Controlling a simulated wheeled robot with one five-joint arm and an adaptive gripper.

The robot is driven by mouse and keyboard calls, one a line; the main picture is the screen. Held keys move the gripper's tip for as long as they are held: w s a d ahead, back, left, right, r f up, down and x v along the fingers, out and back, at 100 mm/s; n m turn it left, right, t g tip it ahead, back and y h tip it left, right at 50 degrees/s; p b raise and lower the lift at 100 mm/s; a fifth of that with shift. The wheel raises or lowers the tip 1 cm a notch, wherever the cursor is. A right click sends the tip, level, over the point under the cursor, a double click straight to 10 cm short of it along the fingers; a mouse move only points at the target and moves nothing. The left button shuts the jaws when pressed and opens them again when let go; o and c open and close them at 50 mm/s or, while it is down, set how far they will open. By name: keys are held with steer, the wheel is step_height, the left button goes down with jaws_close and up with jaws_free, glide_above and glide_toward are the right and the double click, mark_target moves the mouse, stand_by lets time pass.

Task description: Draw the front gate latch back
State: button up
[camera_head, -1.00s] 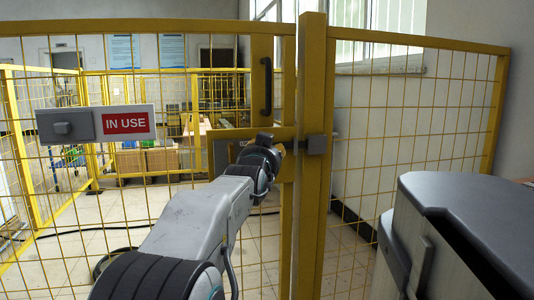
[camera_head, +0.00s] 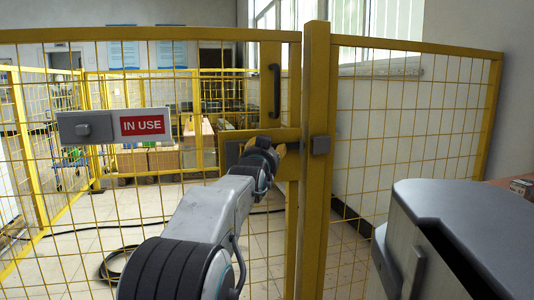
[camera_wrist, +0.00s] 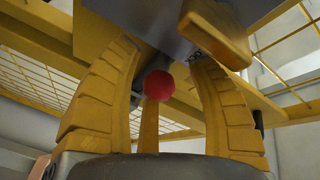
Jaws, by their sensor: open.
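The front gate is a yellow mesh panel with a yellow frame (camera_head: 292,215) and a black upright handle (camera_head: 274,90). In the head view, my gripper (camera_head: 280,150) is at the latch area, just left of a grey block (camera_head: 321,145) on the gate post. My wrist hides most of the latch there. The fingers are open, one on each side of the knob. Contact with the knob cannot be told. A grey latch plate (camera_wrist: 150,25) is above it.
A grey box with a red "IN USE" sign (camera_head: 142,125) hangs on the mesh at left. A yellow post (camera_head: 316,220) stands right of the gate. Behind the mesh are cardboard boxes (camera_head: 160,160) and a black cable on the tiled floor.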

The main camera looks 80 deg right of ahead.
steer(key=shift+s+a, duration=0.1)
steer(key=a, duration=1.1)
steer(key=shift+w+a, duration=0.3)
steer(key=shift+a, duration=0.1)
stand_by(0.6)
